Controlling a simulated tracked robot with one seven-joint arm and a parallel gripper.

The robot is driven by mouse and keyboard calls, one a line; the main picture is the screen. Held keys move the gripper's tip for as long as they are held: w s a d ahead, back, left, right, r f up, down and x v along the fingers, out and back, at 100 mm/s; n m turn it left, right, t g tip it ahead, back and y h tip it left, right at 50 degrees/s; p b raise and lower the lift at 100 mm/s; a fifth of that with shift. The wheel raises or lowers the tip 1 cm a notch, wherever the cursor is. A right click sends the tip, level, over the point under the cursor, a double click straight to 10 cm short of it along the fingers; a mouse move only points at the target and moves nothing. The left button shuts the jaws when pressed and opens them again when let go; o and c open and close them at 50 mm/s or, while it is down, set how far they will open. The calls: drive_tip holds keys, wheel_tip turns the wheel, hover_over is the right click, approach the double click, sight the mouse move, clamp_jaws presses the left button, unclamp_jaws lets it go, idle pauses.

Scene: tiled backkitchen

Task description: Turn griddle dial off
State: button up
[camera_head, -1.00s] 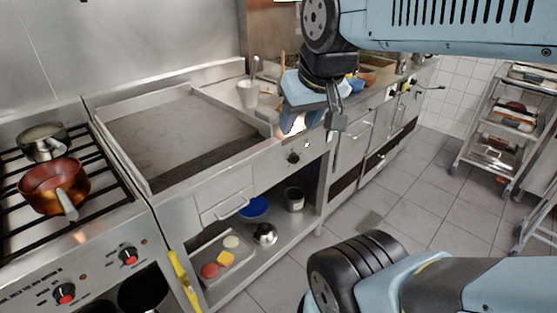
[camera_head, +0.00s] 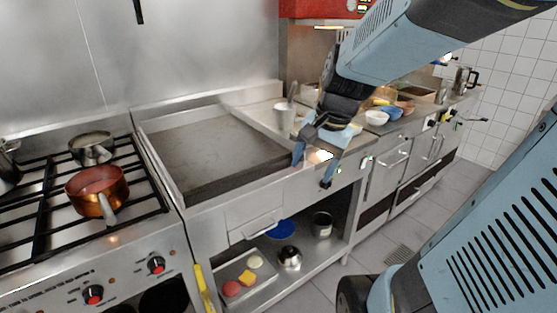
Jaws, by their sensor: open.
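The griddle (camera_head: 212,152) is a flat grey plate with a raised steel rim, set in the counter left of my gripper. Its steel front panel (camera_head: 288,196) runs below it. I cannot make out the griddle dial now; my gripper covers the part of the panel where a dark knob showed earlier. My gripper (camera_head: 313,168) is open, pointing down in front of the panel's right part. One finger is near the griddle's right front corner and the other is lower and to the right. I cannot tell whether either finger touches the dial.
A stove with a copper pot (camera_head: 97,190) and red-marked knobs (camera_head: 156,265) stands at left.

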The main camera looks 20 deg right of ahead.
drive_tip(key=w+d+f+m+g+y, duration=0.1)
drive_tip(key=w+d+f+m+y, duration=0.25)
drive_tip(key=w+f+m, duration=0.45)
drive_tip(key=n+t, duration=1.6)
drive_tip(key=n, duration=1.3)
approach(328, 186)
drive_tip(key=shift+y, duration=0.35)
drive_tip(key=x, duration=0.7)
drive_tip(key=shift+w, duration=0.45)
drive_tip(key=shift+d, duration=0.1)
drive_tip(key=c, duration=1.1)
